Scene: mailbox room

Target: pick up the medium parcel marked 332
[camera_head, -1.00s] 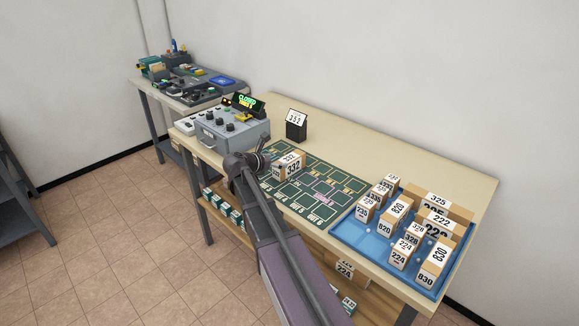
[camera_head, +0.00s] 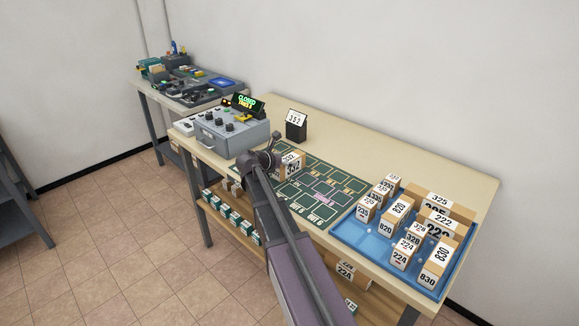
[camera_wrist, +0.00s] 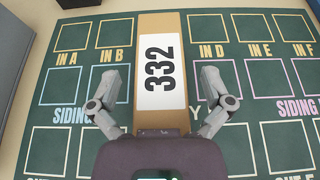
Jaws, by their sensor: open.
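The medium parcel marked 332 (camera_wrist: 160,25) is a brown cardboard box with a white label, resting on the green mat (camera_wrist: 88,145). My gripper (camera_wrist: 160,88) is open in the wrist view, with one finger on each side of the parcel. Small gaps seem to show between the fingers and the box. The parcel's near end is hidden under my gripper's body. In the head view my gripper's fingers are hard to make out.
A blue tray (camera_head: 347,236) with several numbered parcels stands at the right of the table (camera_head: 390,150). A grey control box (camera_head: 228,135) with a lit sign (camera_head: 246,102) stands left of the mat.

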